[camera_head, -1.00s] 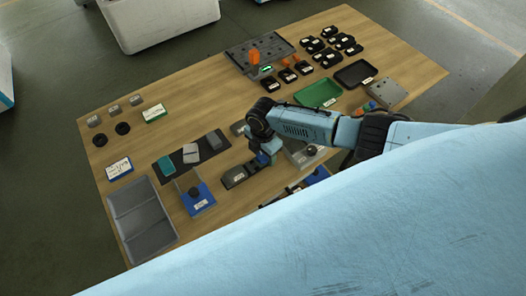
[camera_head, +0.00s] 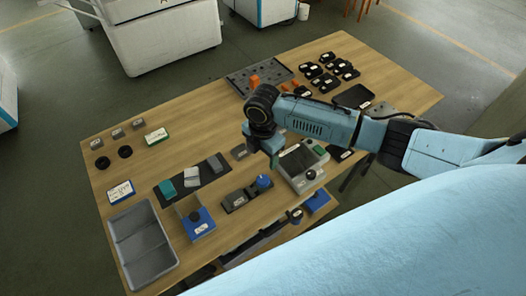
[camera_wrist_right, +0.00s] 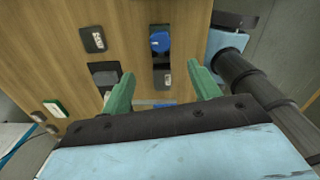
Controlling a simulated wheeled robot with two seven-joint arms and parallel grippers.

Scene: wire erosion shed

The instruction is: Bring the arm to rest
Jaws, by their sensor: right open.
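My right arm (camera_head: 320,122) reaches in from the right over the wooden table (camera_head: 125,172). Its gripper (camera_head: 274,158) hangs down near the table's middle, partly hidden by the wrist. In the right wrist view the gripper (camera_wrist_right: 163,90) shows two green fingers wide apart, with nothing between them. A black holder with a blue knob (camera_head: 263,182) is on the table just in front of the gripper in the head view. My left gripper is not in view.
A grey device with a screen (camera_head: 300,163) stands close to the gripper. A blue-based stand (camera_head: 197,222), a dark mat (camera_head: 214,168) and a grey tray (camera_head: 141,243) lie leftward. A pegboard (camera_head: 240,83) and several black parts are behind. Bare wood lies left of the arm.

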